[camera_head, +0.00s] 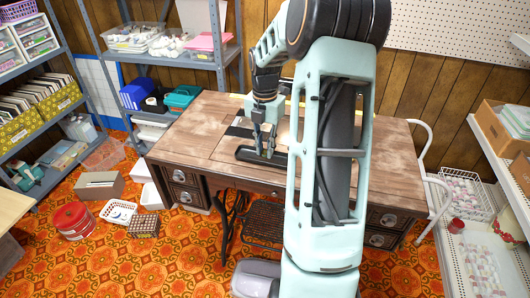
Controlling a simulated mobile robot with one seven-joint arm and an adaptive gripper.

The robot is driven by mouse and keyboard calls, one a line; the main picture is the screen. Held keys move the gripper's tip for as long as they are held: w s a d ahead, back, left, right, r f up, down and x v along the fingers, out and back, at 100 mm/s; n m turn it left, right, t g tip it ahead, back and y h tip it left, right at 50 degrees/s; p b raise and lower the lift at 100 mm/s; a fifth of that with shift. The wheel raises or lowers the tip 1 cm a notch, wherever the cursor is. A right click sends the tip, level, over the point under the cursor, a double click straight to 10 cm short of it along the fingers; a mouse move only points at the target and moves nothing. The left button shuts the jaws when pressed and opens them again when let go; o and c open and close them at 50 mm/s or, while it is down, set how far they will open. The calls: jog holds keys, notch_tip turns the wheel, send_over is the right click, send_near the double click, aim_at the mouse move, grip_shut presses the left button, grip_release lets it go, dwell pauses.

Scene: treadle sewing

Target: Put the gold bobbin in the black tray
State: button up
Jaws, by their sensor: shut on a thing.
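My gripper (265,150) points down over the wooden sewing table (205,128). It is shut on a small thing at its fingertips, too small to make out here. The black tray (246,155) is a long, low, dark shape near the table's front edge, left of my forearm. My fingertips are at the tray in the picture; I cannot tell whether they are inside it or just above it. I cannot make out the gold bobbin separately. My arm hides the middle and part of the right of the tabletop.
A dark strip (240,132) lies on the tabletop behind the tray. The table's left top and right top (395,165) look clear. Shelves with boxes stand at left and right. A red tin (73,220), a white basket (119,212) and a grey box (99,186) are on the floor.

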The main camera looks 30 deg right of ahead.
jog(key=shift+f, duration=0.65)
jog(key=o, duration=0.7)
jog(key=shift+r, duration=0.2)
notch_tip(320, 180, up, 12)
jog(key=p, duration=0.2)
jog(key=shift+p, duration=0.4)
jog(key=shift+f, duration=0.1)
